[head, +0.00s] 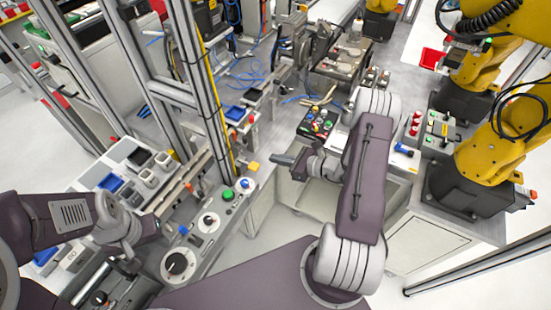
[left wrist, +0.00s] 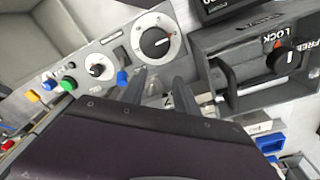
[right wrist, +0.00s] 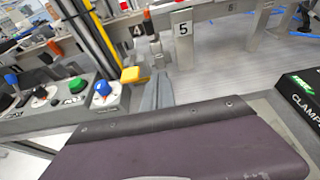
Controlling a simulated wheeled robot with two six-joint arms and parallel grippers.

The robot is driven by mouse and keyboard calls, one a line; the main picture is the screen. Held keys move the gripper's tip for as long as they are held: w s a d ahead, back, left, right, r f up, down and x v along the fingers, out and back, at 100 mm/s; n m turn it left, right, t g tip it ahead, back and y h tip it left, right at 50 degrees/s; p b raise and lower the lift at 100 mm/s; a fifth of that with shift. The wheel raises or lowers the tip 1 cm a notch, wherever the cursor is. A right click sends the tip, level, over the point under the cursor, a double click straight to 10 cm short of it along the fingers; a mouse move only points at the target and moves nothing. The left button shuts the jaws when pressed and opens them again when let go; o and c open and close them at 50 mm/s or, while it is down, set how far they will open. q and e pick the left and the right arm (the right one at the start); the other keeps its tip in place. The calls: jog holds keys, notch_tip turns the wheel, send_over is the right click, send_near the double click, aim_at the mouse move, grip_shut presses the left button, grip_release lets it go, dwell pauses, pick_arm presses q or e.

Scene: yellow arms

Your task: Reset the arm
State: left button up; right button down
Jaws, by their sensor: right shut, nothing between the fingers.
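My left arm reaches in from the left in the head view, with its gripper (head: 122,266) over the front-left control panel. In the left wrist view the two dark fingers of this gripper (left wrist: 160,85) stand apart with nothing between them. My right arm is raised in the middle of the head view, and its gripper (head: 280,160) points left over the gap between the benches. In the right wrist view the fingers of this gripper (right wrist: 158,92) are together and empty.
The control panel (left wrist: 120,55) carries black dials and coloured buttons. A lock box (left wrist: 265,65) with a handle is close to the left gripper. A yellow button (right wrist: 133,75) and a numbered rail (right wrist: 183,38) are ahead of the right gripper. Yellow robot arms (head: 490,165) stand at right.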

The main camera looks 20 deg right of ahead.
jog(key=shift+d, duration=0.1)
jog(key=s+a+r+n+g, duration=0.4)
jog(key=s+a+n+g, duration=0.6)
jog(key=s+a+n, duration=0.25)
jog(key=s+d+r+n+h, duration=0.4)
jog(key=d+n+h, duration=0.3)
jog(key=n, duration=0.8)
jog(key=shift+s+n+h, duration=0.35)
jog(key=shift+s+h, duration=0.1)
jog(key=shift+h, duration=0.35)
